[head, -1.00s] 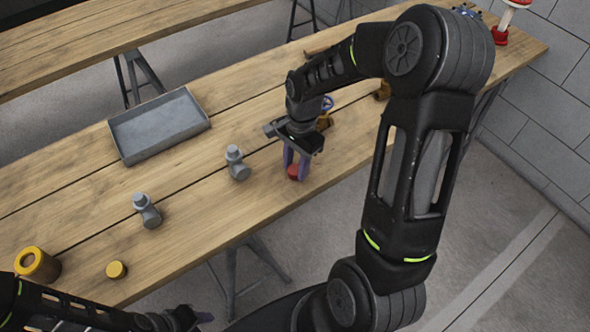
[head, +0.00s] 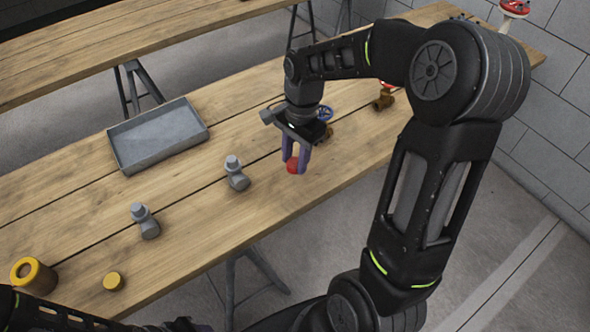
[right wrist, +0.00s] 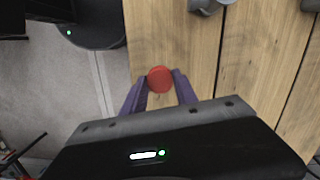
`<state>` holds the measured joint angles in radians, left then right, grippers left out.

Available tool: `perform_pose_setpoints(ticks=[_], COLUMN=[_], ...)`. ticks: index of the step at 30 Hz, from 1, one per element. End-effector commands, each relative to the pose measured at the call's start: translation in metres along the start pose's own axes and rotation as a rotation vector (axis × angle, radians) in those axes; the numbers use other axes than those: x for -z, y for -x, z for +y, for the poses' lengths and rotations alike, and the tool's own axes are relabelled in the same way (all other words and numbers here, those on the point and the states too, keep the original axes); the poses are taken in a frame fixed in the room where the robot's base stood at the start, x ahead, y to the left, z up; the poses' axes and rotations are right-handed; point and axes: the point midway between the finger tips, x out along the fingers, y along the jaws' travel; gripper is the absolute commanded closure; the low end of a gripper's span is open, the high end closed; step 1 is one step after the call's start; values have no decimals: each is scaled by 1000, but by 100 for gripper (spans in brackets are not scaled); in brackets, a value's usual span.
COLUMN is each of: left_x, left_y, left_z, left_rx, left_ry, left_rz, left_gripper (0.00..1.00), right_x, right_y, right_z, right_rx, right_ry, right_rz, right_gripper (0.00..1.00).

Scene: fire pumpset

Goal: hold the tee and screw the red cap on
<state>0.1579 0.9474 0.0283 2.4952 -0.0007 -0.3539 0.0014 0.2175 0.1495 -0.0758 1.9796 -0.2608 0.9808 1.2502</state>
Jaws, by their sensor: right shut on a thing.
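My right gripper (head: 296,164) is shut on the red cap (head: 293,165), above the near side of the wooden table. In the right wrist view the red cap (right wrist: 160,79) sits between the purple fingertips (right wrist: 160,88). A grey tee (head: 236,175) stands on the table left of this gripper, and a second grey tee (head: 146,221) stands further left. My left gripper (head: 188,325) is at the bottom edge of the head view, mostly cut off, below the table's front edge; its jaws do not show clearly.
A grey tray (head: 158,137) lies at the table's far side. Brass valves, one with a blue handwheel (head: 325,114), stand behind my right gripper. Bare wood lies between the tees and the tray.

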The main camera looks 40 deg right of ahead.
Motion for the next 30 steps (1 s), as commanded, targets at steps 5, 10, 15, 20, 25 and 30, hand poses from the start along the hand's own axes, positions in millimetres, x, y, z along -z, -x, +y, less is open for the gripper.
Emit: perform_pose_setpoints(ticks=[5, 10, 15, 20, 25, 30], left_x=[0, 0, 0, 0, 0, 0], left_y=[-2, -2, -2, -2, -2, -2], left_z=[-1, -1, 0, 0, -1, -1], left_rx=[-1, -1, -1, -1, -1, -1], left_ry=[-1, -1, -1, -1, -1, -1], left_rz=[1, 1, 1, 1, 1, 1], left_gripper=[64, 64, 64, 64, 64, 64], right_x=[-3, -4, -4, -4, -4, -7], right_y=[25, 32, 32, 32, 32, 32], right_z=[0, 0, 0, 0, 0, -5], right_rx=[2, -2, -1, -1, -1, -4], right_ry=[0, 0, 0, 0, 0, 47], right_rz=[1, -1, -1, -1, -1, 0], right_gripper=[100, 100, 100, 100, 100, 100])
